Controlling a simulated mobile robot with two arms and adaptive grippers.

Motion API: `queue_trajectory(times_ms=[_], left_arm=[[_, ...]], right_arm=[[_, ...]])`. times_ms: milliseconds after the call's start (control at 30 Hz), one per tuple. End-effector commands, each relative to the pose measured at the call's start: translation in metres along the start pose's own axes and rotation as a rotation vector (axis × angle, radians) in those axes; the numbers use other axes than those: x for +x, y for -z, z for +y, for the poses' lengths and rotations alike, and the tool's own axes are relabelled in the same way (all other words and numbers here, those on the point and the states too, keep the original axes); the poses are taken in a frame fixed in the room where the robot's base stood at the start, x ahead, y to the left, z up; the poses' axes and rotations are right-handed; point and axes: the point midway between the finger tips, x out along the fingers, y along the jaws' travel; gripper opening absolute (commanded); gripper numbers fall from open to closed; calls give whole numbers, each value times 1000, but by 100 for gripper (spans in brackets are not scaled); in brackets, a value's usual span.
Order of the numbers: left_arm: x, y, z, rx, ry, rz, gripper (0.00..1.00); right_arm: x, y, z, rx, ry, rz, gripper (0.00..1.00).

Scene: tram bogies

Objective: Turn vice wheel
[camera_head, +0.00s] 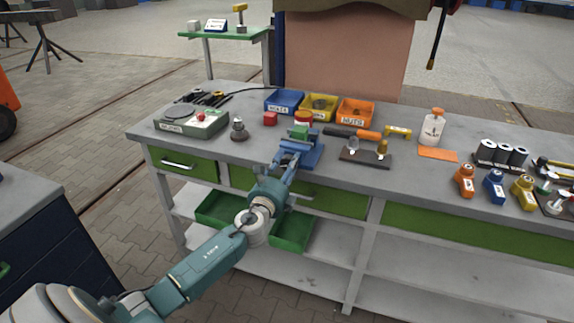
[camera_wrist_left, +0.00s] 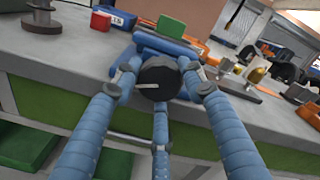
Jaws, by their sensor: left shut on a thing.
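The blue vice (camera_head: 308,154) stands at the front edge of the grey workbench, with a green block (camera_head: 299,132) at its jaws. In the left wrist view the vice (camera_wrist_left: 165,45) is ahead of the fingers, with the green block (camera_wrist_left: 178,28) above it. Its dark round wheel (camera_wrist_left: 158,76) faces the wrist camera, with a light bar across it. My left gripper (camera_head: 281,176) reaches the vice from the front. In the left wrist view its blue fingers (camera_wrist_left: 160,80) are shut on the wheel, one on each side and one below. My right gripper is not in view.
Blue, yellow and orange bins (camera_head: 354,112) stand behind the vice. A tool holder (camera_head: 365,158) sits to its right, and a grey-green device (camera_head: 190,122) to its left. Green drawers (camera_head: 320,198) and an open green tray (camera_head: 292,232) are below.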

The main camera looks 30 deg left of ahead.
Motion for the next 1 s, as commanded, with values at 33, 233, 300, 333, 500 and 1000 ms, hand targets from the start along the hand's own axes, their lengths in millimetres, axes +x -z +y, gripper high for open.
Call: queue_trajectory(times_ms=[33,233,300,333,500,1000], left_arm=[[0,4,-5,44,9,10,15],[-1,5,-3,228,8,12,15],[-1,6,-2,290,8,13,15],[-1,6,-2,315,7,13,15],[-1,7,0,438,7,15,15],[-2,8,5,609,3,17,15]], right_arm=[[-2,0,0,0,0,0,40],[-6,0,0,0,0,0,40],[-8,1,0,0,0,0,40],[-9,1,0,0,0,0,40],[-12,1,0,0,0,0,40],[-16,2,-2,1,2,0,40]])
